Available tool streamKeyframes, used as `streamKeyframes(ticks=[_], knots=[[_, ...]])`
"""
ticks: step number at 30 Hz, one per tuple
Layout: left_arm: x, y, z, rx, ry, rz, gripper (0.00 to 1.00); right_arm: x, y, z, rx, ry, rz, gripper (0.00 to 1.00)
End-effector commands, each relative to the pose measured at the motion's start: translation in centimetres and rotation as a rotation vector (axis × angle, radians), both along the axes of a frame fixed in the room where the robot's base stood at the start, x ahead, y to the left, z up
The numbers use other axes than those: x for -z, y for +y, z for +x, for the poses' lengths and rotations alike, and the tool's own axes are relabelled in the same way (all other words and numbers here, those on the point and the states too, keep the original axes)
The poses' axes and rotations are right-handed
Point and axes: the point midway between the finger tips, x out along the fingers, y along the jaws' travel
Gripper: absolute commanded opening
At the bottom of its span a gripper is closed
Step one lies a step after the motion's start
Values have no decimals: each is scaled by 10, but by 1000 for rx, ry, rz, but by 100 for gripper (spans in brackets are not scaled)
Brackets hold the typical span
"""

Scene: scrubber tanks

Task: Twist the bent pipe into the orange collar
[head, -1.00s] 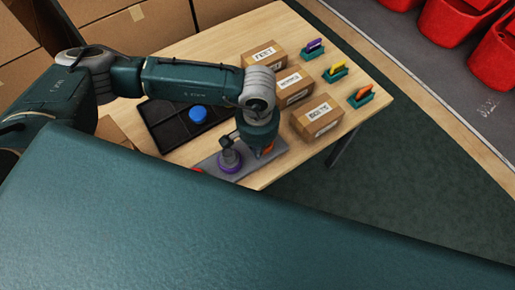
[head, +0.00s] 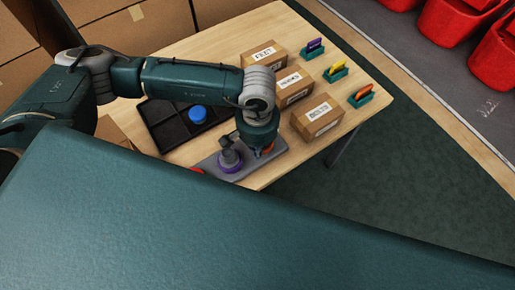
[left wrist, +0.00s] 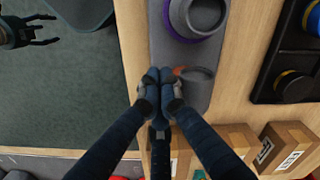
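The bent pipe (left wrist: 199,90) is grey and stands at the orange collar (left wrist: 180,71) on the grey base plate (left wrist: 168,38). In the head view the orange collar (head: 268,149) is mostly hidden under my left gripper (head: 262,149). In the left wrist view that gripper (left wrist: 158,76) has its fingertips together, close beside the pipe and collar. I see no pipe between the fingertips; whether they touch its side is unclear. My right gripper (left wrist: 30,36) is open and empty over the floor, away from the plate.
Another grey bent pipe (head: 230,157) stands in a purple collar (head: 230,167) beside it. A black compartment tray (head: 168,133) holds a blue round piece (head: 197,113). Several labelled cartons (head: 317,117) and coloured tags in holders (head: 360,97) stand to the right.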

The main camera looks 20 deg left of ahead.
Motion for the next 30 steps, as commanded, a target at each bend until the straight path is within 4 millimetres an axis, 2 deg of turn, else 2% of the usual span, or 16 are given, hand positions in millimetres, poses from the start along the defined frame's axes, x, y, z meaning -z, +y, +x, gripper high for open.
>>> streamKeyframes(ticks=[30], knots=[[0,8,0,0,0,0,0,8,0,0,0,0,0,64]])
